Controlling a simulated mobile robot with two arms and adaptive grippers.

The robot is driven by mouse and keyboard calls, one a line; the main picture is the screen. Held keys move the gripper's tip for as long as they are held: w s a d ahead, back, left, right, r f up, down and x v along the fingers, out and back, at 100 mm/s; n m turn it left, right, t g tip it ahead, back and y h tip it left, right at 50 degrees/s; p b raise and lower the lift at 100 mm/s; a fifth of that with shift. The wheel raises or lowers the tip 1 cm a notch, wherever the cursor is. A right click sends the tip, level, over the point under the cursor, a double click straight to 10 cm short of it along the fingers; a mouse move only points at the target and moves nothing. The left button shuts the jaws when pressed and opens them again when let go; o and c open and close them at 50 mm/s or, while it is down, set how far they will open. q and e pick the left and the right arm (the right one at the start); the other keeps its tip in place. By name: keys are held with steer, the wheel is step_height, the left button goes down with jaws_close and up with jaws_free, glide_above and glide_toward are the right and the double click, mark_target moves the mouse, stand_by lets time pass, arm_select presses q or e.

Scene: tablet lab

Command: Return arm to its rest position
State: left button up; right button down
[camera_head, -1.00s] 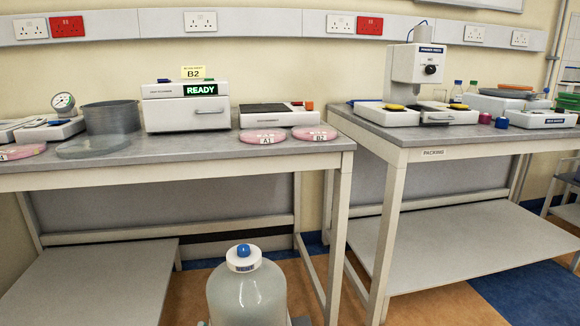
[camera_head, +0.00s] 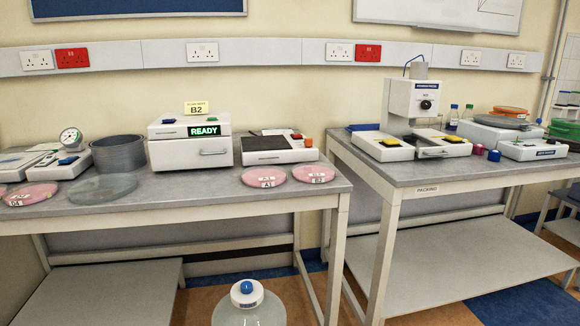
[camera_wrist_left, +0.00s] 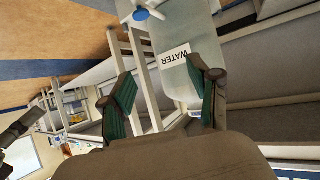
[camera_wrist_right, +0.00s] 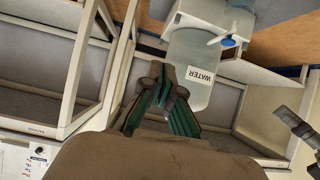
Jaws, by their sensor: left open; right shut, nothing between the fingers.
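Neither of my grippers shows in the head view. In the left wrist view my left gripper (camera_wrist_left: 163,90) has its two dark-green fingers spread apart with nothing between them. In the right wrist view my right gripper (camera_wrist_right: 163,82) has its fingers drawn together, with nothing held. Both wrist views show a translucent container labelled WATER beyond the fingers, in the left wrist view (camera_wrist_left: 180,82) and the right wrist view (camera_wrist_right: 190,50). Its distance from the fingers is hard to judge.
The left bench (camera_head: 226,190) carries a machine reading READY (camera_head: 190,140), pink discs including A1 (camera_head: 264,176) and B2 (camera_head: 314,173), and a grey cylinder (camera_head: 118,152). The PACKING bench (camera_head: 450,172) holds a press (camera_head: 413,100). A blue-capped vessel (camera_head: 247,300) stands below, between the benches.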

arm_select(q)
steer(key=s+a+f+g+y+p, duration=0.1)
steer(key=s+a+f+g+p, duration=0.2)
steer(key=s, duration=0.8)
steer(key=s+a+f+g+p, duration=0.2)
steer(key=s+f+g+p, duration=0.2)
steer(key=s, duration=0.7)
steer(key=s+a+f+g+y+p, duration=0.1)
steer(key=s+a+f+g+p, duration=0.2)
steer(key=s+p, duration=0.4)
steer(key=s+f, duration=0.1)
steer(key=s, duration=0.3)
steer(key=shift+a+f+y, duration=0.3)
steer(key=shift+a, duration=0.05)
arm_select(e)
steer(key=s+d+f+g+h, duration=0.1)
steer(key=s+d+f+g, duration=0.2)
steer(key=s, duration=0.8)
steer(key=s+d+f+g, duration=0.2)
steer(key=s+f+g, duration=0.2)
steer(key=s, duration=0.7)
steer(key=s+d+f+g+h, duration=0.1)
steer(key=s+d+f+g, duration=0.2)
steer(key=s, duration=0.8)
steer(key=shift+d+f+h, duration=0.3)
steer(key=shift+d+f, duration=0.05)
steer(key=shift+f, duration=0.45)
